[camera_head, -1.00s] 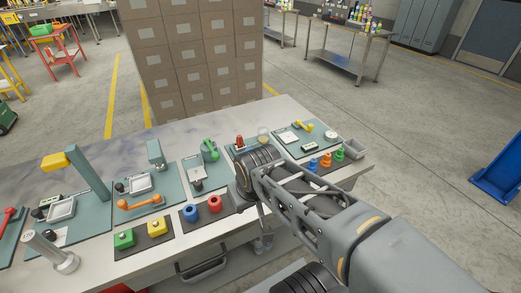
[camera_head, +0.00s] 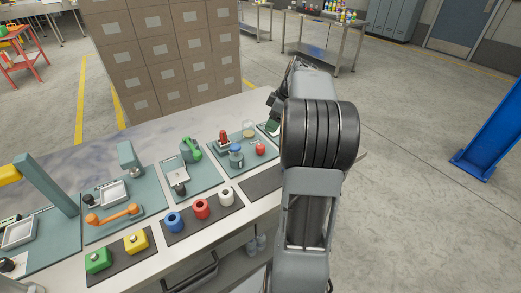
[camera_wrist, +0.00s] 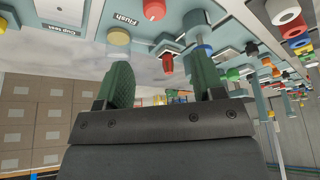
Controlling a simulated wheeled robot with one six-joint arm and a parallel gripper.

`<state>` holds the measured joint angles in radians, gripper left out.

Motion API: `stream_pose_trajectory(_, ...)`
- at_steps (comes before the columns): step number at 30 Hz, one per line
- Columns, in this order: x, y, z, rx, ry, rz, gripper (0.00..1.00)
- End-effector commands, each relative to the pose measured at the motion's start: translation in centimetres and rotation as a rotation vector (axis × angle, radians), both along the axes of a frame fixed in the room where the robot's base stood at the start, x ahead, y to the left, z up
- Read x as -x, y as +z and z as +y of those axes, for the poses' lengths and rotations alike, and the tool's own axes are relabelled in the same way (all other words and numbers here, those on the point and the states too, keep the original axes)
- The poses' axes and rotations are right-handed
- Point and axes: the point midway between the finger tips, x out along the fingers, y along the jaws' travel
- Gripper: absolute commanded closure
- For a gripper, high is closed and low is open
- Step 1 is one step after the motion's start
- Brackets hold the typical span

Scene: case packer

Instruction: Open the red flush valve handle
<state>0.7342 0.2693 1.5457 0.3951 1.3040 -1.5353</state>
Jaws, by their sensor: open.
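The panel lettered "Flush" (camera_wrist: 137,46) shows upside down in the wrist view. A round red knob (camera_wrist: 154,9) with a white mark sits beside the lettering; it also shows in the head view (camera_head: 260,149). A separate upright red piece (camera_head: 223,137) stands at the panel's back left and shows in the wrist view (camera_wrist: 167,63). I cannot tell surely which is the valve handle. My gripper (camera_wrist: 159,62) is open and empty, its green fingers apart, with the upright red piece seen between them. In the head view my arm partly hides the gripper (camera_head: 272,117).
Blue, red and white rings (camera_head: 201,208) sit in front. An orange lever (camera_head: 113,215) lies further left. Stacked cartons (camera_head: 170,55) stand behind the bench.

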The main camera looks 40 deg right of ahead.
Motion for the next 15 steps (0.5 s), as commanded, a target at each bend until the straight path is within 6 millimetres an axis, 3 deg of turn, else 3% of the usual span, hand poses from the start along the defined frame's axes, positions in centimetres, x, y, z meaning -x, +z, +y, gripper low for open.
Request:
stream_pose_trajectory(4, -0.4, -1.5, -0.7, -0.001, 0.027, -0.014, 0.38)
stream_pose_trajectory(15, -2.4, -7.9, 1.2, -0.001, 0.028, -0.012, 0.38)
